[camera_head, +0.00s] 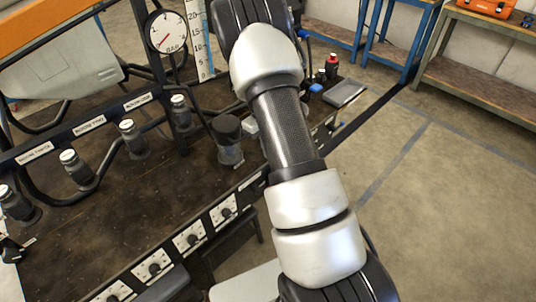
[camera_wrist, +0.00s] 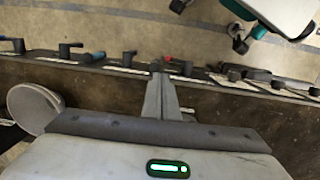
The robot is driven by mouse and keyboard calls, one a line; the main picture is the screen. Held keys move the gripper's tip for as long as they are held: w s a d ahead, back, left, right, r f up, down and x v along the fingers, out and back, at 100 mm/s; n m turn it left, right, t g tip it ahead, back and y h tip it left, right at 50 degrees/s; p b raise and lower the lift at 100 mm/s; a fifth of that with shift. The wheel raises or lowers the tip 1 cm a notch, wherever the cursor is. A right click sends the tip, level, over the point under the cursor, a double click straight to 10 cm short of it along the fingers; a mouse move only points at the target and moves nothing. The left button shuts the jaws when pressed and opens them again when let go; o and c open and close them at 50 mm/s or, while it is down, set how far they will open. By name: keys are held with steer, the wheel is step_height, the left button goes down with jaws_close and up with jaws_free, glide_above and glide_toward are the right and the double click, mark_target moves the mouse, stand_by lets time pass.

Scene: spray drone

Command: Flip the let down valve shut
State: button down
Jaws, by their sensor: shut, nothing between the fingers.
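In the wrist view a row of small valves runs along the edge of a dark bench. One valve with a red handle (camera_wrist: 169,58) is just beyond the tips of my gripper (camera_wrist: 158,75), partly hidden by them. Dark blue-grey valve handles, such as this valve (camera_wrist: 65,49), stand to its left. I cannot read which label names the let down valve. My gripper is shut and empty, its fingers together. I cannot tell if it touches the red-handled valve. In the head view my arm hides the gripper.
In the head view the dark bench (camera_head: 95,215) holds several bottle-like fittings (camera_head: 132,138), a dark-lidded jar (camera_head: 229,145) and a round gauge (camera_head: 168,32). Knob panels (camera_head: 189,238) line its front edge. Floor to the right is open, with blue-legged tables behind.

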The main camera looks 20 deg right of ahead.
stand_by(0.3)
steer(key=s+m+p, duration=0.1)
steer(key=m, duration=0.5)
steer(key=s+d+m+t+p, duration=0.1)
steer(key=m, duration=0.5)
steer(key=s+m+y+p, duration=0.1)
steer(key=m, duration=0.5)
steer(key=shift+s+d+f+t, duration=0.2)
steer(key=shift+s+d+t, duration=0.15)
steer(key=shift+t, duration=0.05)
steer(key=shift+w+a+f+b, duration=0.1)
steer(key=shift+a+f+b, duration=0.3)
steer(key=shift+f, duration=1.8)
steer(key=shift+w+a+f+b, duration=0.1)
steer(key=shift+a+f+b, duration=0.3)
steer(key=shift+f, duration=1.75)
steer(key=shift+w+a+f+b, duration=0.1)
steer(key=shift+a+f+b, duration=0.3)
steer(key=shift+f, duration=1.8)
